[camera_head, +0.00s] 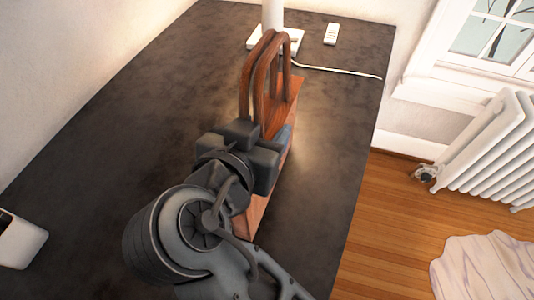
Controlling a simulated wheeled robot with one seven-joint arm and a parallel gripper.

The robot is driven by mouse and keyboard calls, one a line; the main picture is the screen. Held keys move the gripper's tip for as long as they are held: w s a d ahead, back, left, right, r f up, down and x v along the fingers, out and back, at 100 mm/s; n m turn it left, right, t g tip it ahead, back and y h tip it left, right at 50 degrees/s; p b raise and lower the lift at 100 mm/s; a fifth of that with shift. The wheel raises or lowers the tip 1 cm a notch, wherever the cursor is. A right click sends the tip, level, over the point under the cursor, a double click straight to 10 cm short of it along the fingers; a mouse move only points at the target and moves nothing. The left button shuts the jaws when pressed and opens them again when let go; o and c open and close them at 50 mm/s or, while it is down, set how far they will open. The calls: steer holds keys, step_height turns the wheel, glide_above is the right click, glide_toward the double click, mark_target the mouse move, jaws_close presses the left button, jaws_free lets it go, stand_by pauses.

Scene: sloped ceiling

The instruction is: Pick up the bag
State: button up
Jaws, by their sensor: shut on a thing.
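The bag (290,98) is reddish-brown with two tall looped handles, and stands on the dark table. My arm comes in from the bottom and covers much of its near side. My gripper (272,155) is at the bag, below the handles, and is shut on it. The fingertips are mostly hidden behind the gripper body, so the exact grip spot is not clear. I cannot tell whether the bag's base touches the table.
A white lamp base (288,40) stands just behind the bag, with a white cable (340,71) running right. A small white remote (331,34) lies at the back. A radiator (490,150) stands at right.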

jaws_close()
steer(key=shift+r, duration=0.25)
stand_by(0.4)
